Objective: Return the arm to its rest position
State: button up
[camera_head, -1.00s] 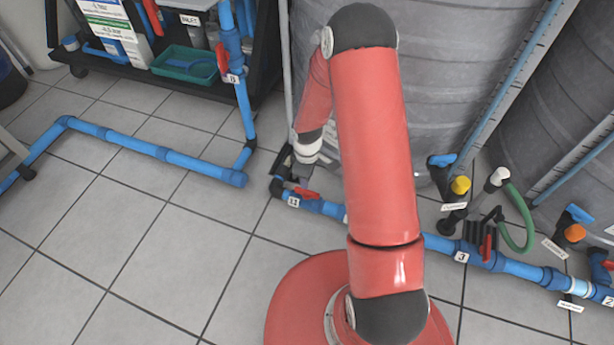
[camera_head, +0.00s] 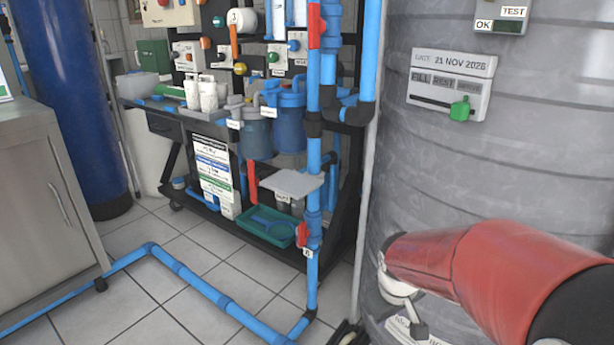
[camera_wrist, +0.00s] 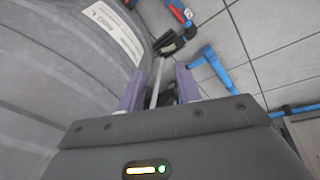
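My arm (camera_head: 470,265) is a red limb that enters the head view at the lower right and points left, in front of the large grey tank (camera_head: 450,160). In the wrist view my gripper (camera_wrist: 160,72) shows two purple fingers set apart, with nothing clearly held between them. A thin pale bar (camera_wrist: 156,85) appears in the gap, seemingly part of the scene behind. The grey tank wall also fills the left of the wrist view (camera_wrist: 60,75). The gripper's fingers cannot be made out in the head view.
A black rack (camera_head: 345,190) with blue pipes and filter housings stands at the centre. A blue floor pipe (camera_head: 190,280) runs across the tiles. A metal cabinet (camera_head: 45,200) and a blue cylinder (camera_head: 70,100) stand at left. Tiled floor (camera_head: 135,305) is open between them.

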jog(key=s+r+m+t+p, duration=0.1)
jog(key=s+r+m, duration=0.1)
jog(key=s+r, duration=0.5)
jog(key=s+a+r+m+t+y+p, duration=0.1)
jog(key=s+r+m+p, duration=0.1)
jog(key=s+r, duration=0.5)
jog(key=shift+s+a+r+m+t+p, duration=0.3)
jog(key=shift+s+r+m, duration=0.15)
jog(key=shift+s, duration=0.35)
jog(key=shift+f, duration=0.15)
